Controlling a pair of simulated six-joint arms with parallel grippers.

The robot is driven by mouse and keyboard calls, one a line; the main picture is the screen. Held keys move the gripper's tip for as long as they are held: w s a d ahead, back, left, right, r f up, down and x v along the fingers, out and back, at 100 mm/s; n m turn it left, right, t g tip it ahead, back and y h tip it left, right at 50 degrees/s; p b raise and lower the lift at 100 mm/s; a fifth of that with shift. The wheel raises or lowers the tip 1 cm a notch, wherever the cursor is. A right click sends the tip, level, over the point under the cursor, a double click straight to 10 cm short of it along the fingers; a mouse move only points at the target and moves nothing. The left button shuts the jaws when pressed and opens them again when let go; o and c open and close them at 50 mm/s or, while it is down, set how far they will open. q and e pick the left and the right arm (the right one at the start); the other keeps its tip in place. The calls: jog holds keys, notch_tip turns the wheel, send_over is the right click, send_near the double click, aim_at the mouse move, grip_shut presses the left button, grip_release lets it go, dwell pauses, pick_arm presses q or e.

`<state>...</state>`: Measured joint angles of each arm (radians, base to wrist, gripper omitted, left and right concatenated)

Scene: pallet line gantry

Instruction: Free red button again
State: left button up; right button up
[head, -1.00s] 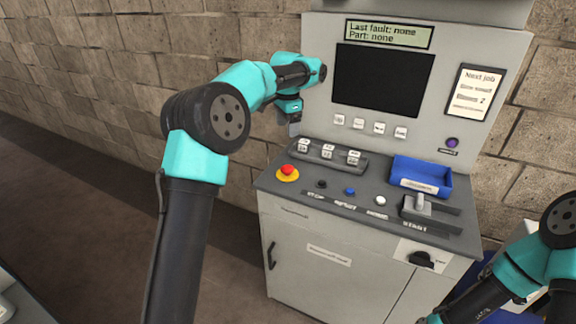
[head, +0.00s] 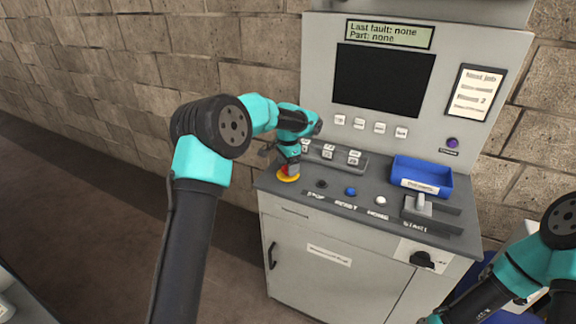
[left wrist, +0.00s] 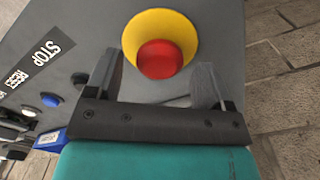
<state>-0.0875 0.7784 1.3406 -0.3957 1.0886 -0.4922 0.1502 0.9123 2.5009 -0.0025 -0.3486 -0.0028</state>
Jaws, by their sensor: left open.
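The red button (left wrist: 160,59) is a round mushroom head on a yellow ring (left wrist: 183,25); it fills the top middle of the left wrist view. In the head view the yellow ring (head: 288,178) shows at the left end of the console's sloped panel, and my gripper partly hides the button. My left gripper (head: 289,172) is right over the button, pointing down. In the left wrist view its fingers (left wrist: 162,80) are spread apart, on either side of the button's lower part in the picture. I cannot tell if they touch it. My right gripper is not clearly seen.
Beside the button are a black knob (head: 321,184), a blue button (head: 350,191), a white button (head: 381,201) and a lever (head: 421,204). A key-block row (head: 345,168) stands behind. A blue tray (head: 420,172) sits at right.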

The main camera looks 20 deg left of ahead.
pick_arm(q)
jog(key=shift+f, duration=0.3)
jog(key=c, duration=1.3)
jog(key=shift+o, duration=0.2)
jog(key=shift+r, duration=0.7)
jog(key=o, duration=1.3)
jog(key=shift+c, duration=0.2)
jog(key=shift+r, duration=0.1)
notch_tip(320, 180, up, 17)
